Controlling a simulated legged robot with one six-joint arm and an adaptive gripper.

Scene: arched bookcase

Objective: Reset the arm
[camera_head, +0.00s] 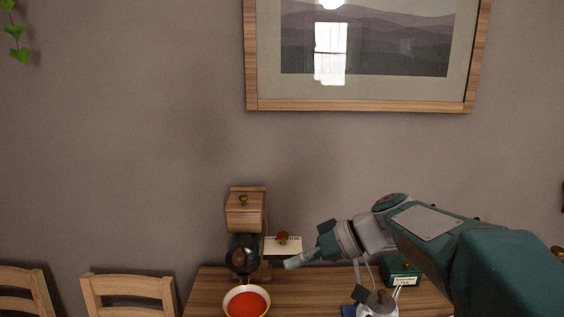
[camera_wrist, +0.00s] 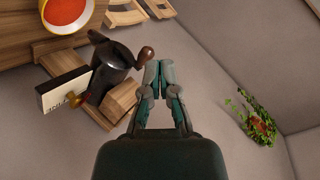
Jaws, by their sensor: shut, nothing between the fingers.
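My gripper (camera_head: 292,263) is shut and empty in the head view. It hangs above the wooden table, in front of the wall, with my teal arm reaching in from the right. In the wrist view my gripper (camera_wrist: 160,66) has its teal fingers together with nothing between them. A dark pot-like vessel (camera_wrist: 112,72) with a brown knob stands left of the fingers in the wrist view. Whether the fingers touch anything there cannot be told for sure, but a gap seems to show.
Chairs (camera_head: 128,287) stand at left. A framed picture (camera_head: 368,105) hangs above. A plant (camera_wrist: 256,120) shows in the wrist view.

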